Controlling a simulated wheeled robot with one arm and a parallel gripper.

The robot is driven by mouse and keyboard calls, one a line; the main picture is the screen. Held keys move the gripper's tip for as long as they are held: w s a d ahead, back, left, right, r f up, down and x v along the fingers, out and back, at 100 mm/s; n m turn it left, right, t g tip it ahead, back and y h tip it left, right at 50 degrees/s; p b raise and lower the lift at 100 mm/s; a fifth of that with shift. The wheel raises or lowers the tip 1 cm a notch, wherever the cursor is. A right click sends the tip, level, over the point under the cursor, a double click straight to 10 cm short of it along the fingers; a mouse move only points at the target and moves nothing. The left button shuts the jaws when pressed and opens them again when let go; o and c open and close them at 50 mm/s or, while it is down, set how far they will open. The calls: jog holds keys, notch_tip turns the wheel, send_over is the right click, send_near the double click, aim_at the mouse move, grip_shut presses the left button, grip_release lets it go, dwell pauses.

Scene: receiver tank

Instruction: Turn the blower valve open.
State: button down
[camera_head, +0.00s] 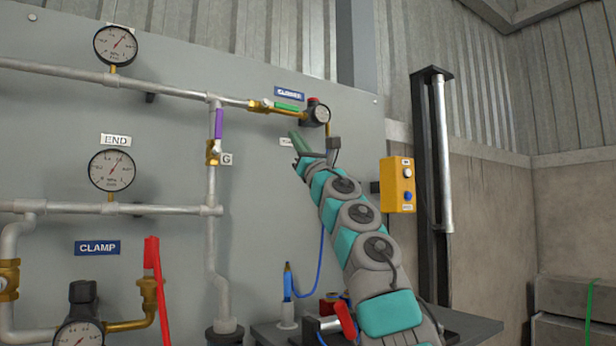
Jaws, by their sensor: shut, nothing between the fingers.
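A small blue sign (289,93) high on the grey panel carries lettering too small to read surely; it may be the blower label. Below it is a brass valve with a green lever (288,107), which lies roughly along the horizontal pipe. A dark gauge or regulator with a red top (317,113) sits just right of it. My gripper (297,139) is at the end of my teal and grey arm, below the green lever and apart from it in the picture. It looks shut and empty, its green fingers pointing up and left. Its depth from the panel is hard to tell.
A purple-handled valve (218,124) and a red lever (155,270) stand left. Pressure gauges (111,170) line the panel. A yellow button box (398,185) is right of my arm, before a black post (420,150). A dark bench (465,325) lies below.

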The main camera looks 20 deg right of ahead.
jog(key=b+v, duration=0.7)
jog(key=v, duration=0.1)
jog(key=shift+a, duration=0.2)
